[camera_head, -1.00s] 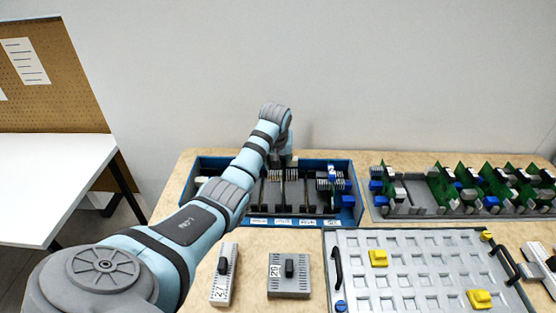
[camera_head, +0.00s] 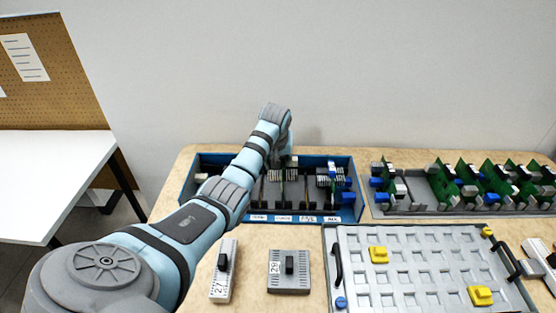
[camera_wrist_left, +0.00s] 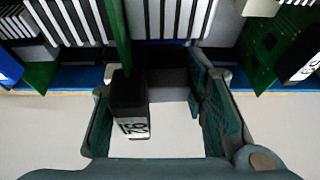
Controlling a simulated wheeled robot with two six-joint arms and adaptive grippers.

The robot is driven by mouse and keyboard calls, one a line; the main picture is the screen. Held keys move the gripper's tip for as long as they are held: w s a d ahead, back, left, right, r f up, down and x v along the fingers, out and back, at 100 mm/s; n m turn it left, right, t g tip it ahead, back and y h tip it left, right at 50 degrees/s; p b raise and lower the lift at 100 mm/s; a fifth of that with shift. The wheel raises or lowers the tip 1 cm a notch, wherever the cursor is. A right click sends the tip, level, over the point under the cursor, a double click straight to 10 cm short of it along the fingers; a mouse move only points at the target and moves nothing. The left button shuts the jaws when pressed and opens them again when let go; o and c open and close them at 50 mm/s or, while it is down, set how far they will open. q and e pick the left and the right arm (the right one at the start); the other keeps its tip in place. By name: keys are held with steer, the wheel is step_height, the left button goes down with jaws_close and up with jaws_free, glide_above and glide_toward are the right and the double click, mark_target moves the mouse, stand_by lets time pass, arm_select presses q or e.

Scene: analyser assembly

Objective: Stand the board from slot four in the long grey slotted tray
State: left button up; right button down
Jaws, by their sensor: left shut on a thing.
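The long grey slotted tray (camera_head: 437,205) lies at the right back of the table, with several green boards standing in it. The blue box (camera_head: 351,215) stands left of it, with several boards upright in its slots and white labels along its front. My left gripper (camera_wrist_left: 152,92) is shut on the black labelled grip (camera_wrist_left: 128,105) at the edge of a green board (camera_wrist_left: 120,35). The board stands among grey finned parts at the blue box. In the head view my left arm hides the gripper and this board. My right gripper is not in view.
A grey panel (camera_head: 408,276) with yellow knobs and black handles lies in front. Two grey blocks with black grips, the left block (camera_head: 222,275) and the right block (camera_head: 289,285), lie beside it. A strip of bare table separates the blue box from the panel.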

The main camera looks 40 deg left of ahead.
arm_select(q)
steer(key=shift+f, duration=0.4)
steer(key=o, duration=1.3)
steer(key=shift+o, duration=0.5)
steer(key=shift+r+p, duration=0.2)
steer(key=shift+p, duration=0.35)
steer(key=shift+r+p, duration=1.75)
steer(key=shift+p, duration=0.6)
